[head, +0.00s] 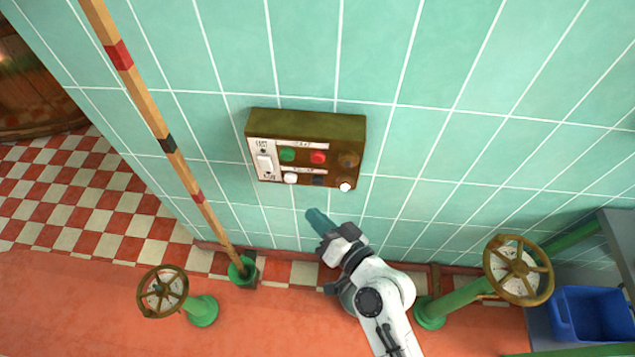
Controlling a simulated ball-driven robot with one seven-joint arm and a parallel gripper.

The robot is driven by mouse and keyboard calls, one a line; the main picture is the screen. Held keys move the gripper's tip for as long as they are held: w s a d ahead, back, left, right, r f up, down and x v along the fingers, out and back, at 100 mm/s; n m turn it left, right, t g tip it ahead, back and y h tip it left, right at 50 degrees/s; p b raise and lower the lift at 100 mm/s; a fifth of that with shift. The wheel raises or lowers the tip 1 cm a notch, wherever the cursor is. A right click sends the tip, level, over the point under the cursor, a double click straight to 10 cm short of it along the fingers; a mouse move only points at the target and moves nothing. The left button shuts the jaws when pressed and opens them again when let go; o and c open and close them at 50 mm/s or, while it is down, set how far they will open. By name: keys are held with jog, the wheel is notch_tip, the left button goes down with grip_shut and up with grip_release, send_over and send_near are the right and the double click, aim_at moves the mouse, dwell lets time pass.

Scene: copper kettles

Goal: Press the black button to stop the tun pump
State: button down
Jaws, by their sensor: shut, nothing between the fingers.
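A brass-coloured control box (304,123) is fixed to the green tiled wall. Its face carries a white rocker switch (265,165) at the left, a green button (287,155) and a red button (318,157) in the upper row. In the lower row are a white button (290,178), a dark button (318,180) that looks black, and a lit white lamp (345,187). A dark amber lamp (349,160) sits at the upper right. My gripper (312,215) is shut and empty, a little below the box in the picture, and appears apart from it.
A banded wooden pole (168,144) leans in a green holder (243,272) left of the box. Valve wheels stand at the lower left (163,291) and lower right (518,270). A blue bin (590,313) sits at the far right. The wall around the box is clear.

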aim_at(304, 179)
jog(key=shift+w+d+b, duration=0.1)
jog(key=shift+w+b, duration=0.7)
jog(key=shift+w, duration=1.5)
jog(key=shift+w, duration=0.1)
jog(key=shift+w+b, duration=0.3)
jog(key=shift+b, duration=0.05)
jog(key=shift+w+b, duration=0.3)
jog(key=shift+w, duration=0.15)
dwell(0.9)
jog(key=shift+s, duration=0.9)
